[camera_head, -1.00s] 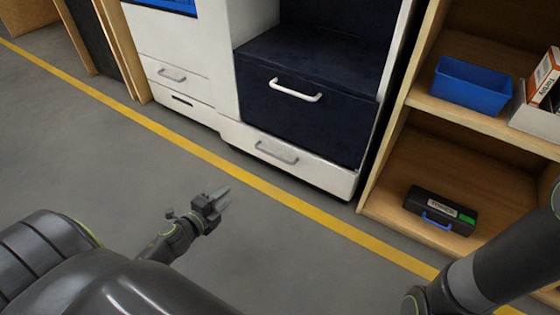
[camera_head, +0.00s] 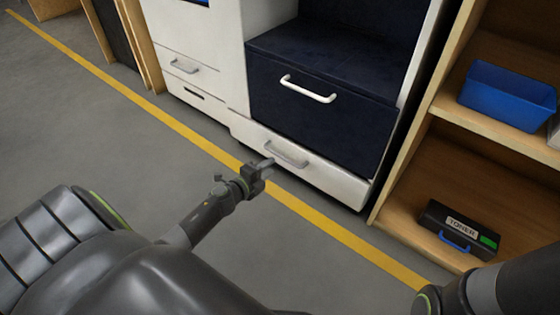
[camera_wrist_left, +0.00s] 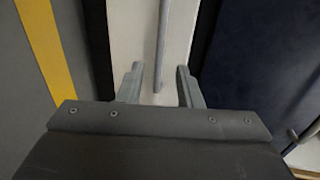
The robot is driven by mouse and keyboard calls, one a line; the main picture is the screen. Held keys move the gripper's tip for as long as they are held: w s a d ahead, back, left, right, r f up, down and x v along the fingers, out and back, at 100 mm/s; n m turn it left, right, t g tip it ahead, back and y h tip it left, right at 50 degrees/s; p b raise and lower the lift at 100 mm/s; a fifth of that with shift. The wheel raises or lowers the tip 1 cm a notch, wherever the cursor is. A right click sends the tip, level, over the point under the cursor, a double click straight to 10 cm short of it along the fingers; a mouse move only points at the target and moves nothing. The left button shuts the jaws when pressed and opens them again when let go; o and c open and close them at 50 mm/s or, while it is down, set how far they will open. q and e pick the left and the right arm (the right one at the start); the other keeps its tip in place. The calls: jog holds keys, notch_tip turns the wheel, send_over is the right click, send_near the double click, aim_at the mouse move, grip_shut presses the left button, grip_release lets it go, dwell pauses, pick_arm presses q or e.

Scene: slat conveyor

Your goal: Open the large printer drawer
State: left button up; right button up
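The printer has a big dark navy drawer front (camera_head: 330,128) with a white bar handle (camera_head: 308,89). Below it is a low white drawer (camera_head: 330,178) with a grey bar handle (camera_head: 286,153). Both look shut. My left gripper (camera_head: 267,163) is in front of the low white drawer, near the left end of its handle. In the left wrist view, its two fingers (camera_wrist_left: 158,88) are apart with nothing gripped, and the grey handle (camera_wrist_left: 162,40) runs ahead between them. Contact cannot be told. My right gripper is out of view.
A wooden shelf at right holds a blue bin (camera_head: 508,95) and a dark toner box (camera_head: 459,226). A white cabinet with smaller drawers (camera_head: 185,62) stands left of the printer. The floor (camera_head: 110,150) with its yellow line is clear in front.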

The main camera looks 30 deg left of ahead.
aim_at(282, 158)
pick_arm(q)
jog(key=b+x, duration=0.1)
jog(key=x, duration=0.5)
jog(key=shift+w+f+b, duration=0.1)
jog(key=shift+w+b, duration=0.2)
jog(key=shift+b, duration=0.1)
grip_shut()
